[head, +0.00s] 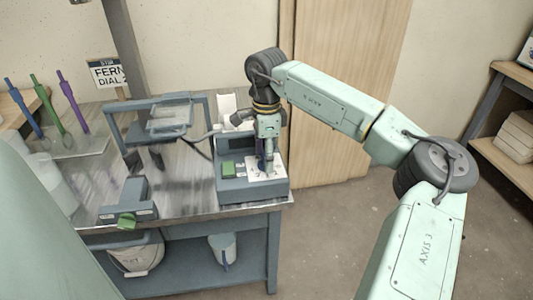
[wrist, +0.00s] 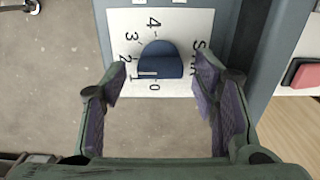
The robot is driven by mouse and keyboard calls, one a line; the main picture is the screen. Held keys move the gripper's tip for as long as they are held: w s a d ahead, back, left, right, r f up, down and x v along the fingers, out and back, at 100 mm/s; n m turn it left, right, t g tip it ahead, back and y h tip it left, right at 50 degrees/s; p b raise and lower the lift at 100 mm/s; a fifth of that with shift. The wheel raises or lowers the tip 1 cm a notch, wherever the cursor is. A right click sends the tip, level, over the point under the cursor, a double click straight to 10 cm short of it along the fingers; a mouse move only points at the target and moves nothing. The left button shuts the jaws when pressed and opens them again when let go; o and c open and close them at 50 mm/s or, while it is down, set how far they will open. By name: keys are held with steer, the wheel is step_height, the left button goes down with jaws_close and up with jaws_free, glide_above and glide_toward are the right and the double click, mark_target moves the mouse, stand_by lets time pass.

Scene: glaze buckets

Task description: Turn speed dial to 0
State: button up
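The speed dial (wrist: 160,66) is a dark blue round knob on a white plate marked with numbers up to 4 and partly hidden lettering. Its pale pointer line points left in the wrist view, between the 2 and the 0. The dial sits on the grey control box (head: 226,190) on the bench. My gripper (wrist: 162,84) is open and empty, one purple-padded finger on each side of the knob with a visible gap on both sides. In the head view my gripper (head: 266,160) points down over the white plate and hides most of the dial.
A green button (head: 228,169) is left of the plate on the box. A grey stand (head: 199,105) and a green-knobbed clamp-like block (head: 127,200) are on the bench to the left. Purple, green and blue tools stand at far left. A partly hidden sign (head: 106,73) mentions a dial.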

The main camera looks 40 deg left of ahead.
steer(key=c, duration=1.1)
steer(key=n, duration=0.3)
steer(key=shift+n, duration=0.4)
steer(key=n, duration=0.3)
steer(key=shift+w+a+n+p, duration=0.1)
steer(key=shift+n+p, duration=0.25)
steer(key=shift+n, duration=0.05)
steer(key=n, duration=0.4)
steer(key=shift+a+p, duration=0.1)
steer(key=shift+p, duration=0.2)
steer(key=shift+n, duration=2.1)
